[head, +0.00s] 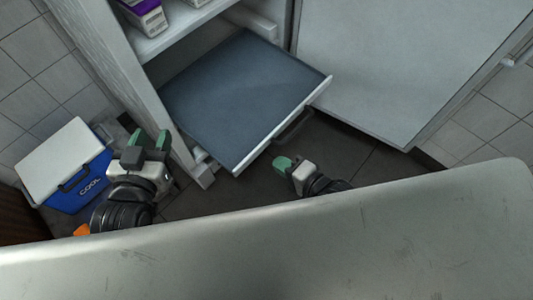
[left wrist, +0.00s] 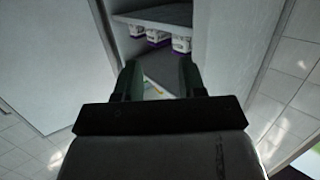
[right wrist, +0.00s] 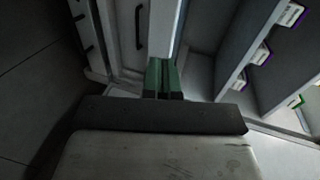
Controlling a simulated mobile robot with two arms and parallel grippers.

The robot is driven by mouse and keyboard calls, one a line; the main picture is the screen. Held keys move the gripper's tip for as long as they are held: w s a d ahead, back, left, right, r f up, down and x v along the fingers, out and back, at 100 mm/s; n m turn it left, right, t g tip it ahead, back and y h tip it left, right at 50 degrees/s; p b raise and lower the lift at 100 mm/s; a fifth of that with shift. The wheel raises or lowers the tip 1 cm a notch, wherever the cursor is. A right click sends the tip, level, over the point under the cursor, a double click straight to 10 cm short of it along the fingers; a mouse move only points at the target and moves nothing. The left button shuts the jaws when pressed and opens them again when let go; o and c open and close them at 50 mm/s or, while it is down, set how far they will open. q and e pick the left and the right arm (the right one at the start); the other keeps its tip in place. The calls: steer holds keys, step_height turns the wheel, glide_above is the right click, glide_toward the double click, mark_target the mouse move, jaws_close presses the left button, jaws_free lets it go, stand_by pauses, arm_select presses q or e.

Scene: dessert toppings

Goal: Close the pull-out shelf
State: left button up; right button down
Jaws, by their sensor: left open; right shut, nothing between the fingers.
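The pull-out shelf (head: 240,95) is a blue-grey panel with a pale front edge, extended out of the white cabinet in the head view. A dark bar handle (head: 293,128) is at its front. My right gripper (head: 283,163) is shut and empty, just below the front edge and handle in the picture, apparently apart from them. Its closed green fingers also show in the right wrist view (right wrist: 161,76). My left gripper (head: 151,139) is open and empty, left of the shelf, beside the cabinet's left side. Its spread fingers show in the left wrist view (left wrist: 160,80).
A blue cooler (head: 95,187) with a white lid stands at the left. Purple and white boxes (head: 146,20) sit on an upper cabinet shelf. A large pale panel (head: 400,60) is to the right of the pull-out shelf. A pale worn surface (head: 300,255) fills the foreground.

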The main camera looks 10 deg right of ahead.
mark_target(259, 149)
steer(key=x, duration=0.2)
steer(key=b+x, duration=0.1)
steer(key=x, duration=0.1)
steer(key=shift+w+r, duration=0.1)
steer(key=shift+r, duration=0.15)
arm_select(q)
steer(key=shift+w+d+r+t+h, duration=0.15)
steer(key=shift+r+t+h, duration=0.1)
steer(key=shift+r+t, duration=0.5)
steer(key=shift+d+r+t+h, duration=0.15)
steer(key=shift+r+t+h, duration=0.05)
steer(key=shift+r+t, duration=0.55)
steer(key=shift+w+d+r+t+h, duration=0.15)
steer(key=shift+r+t+h, duration=0.1)
steer(key=shift+r+t, duration=0.45)
arm_select(e)
steer(key=shift+w+a+r, duration=0.1)
steer(key=shift+w+a, duration=0.4)
steer(key=shift+w, duration=0.05)
